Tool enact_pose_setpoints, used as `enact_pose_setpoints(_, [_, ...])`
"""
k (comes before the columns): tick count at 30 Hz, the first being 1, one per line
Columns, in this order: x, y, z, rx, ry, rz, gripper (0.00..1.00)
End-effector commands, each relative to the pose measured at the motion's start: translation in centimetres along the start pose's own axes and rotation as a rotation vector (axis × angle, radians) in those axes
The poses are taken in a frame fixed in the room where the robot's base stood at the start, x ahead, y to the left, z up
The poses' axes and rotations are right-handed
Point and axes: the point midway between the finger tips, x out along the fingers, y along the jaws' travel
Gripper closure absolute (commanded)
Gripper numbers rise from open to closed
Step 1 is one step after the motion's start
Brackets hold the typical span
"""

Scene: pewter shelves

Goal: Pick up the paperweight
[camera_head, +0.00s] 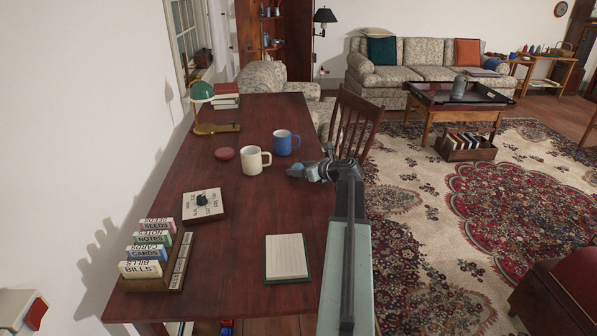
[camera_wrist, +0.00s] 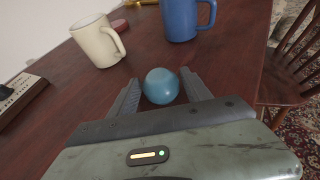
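A smooth, round blue ball (camera_wrist: 161,87), which looks like the paperweight, sits on the dark red table (camera_wrist: 65,105) in the wrist view. My gripper (camera_wrist: 159,77) is open, with one finger on each side of it. A narrow strip of table shows between the left finger and the ball; the right finger is very close, and I cannot tell if it touches. In the head view the blue ball (camera_head: 296,171) is partly hidden by my gripper (camera_head: 303,172) at the table's right edge.
A cream mug (camera_head: 252,160) and a blue mug (camera_head: 284,143) stand just beyond the gripper. A red round object (camera_head: 223,153), a dial box (camera_head: 203,205) and a notepad (camera_head: 286,257) lie on the table. A wooden chair (camera_head: 354,120) stands to the right.

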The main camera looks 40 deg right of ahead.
Motion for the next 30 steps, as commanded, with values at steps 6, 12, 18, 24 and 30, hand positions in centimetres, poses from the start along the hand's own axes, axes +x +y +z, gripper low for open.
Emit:
enact_pose_setpoints(6, [-0.1,0.0,0.0,0.0,-0.001,0.0,1.0])
enact_pose_setpoints(12, [-0.1,-0.1,0.0,0.001,-0.001,-0.001,1.0])
enact_pose_setpoints(18, [-0.6,-0.1,1.3,0.001,-0.001,-0.001,1.0])
enact_pose_setpoints(24, [-1.8,-0.1,4.0,0.001,0.0,-0.002,1.0])
enact_pose_setpoints(30, [-5.1,-3.0,2.3,0.003,-0.001,-0.006,1.0])
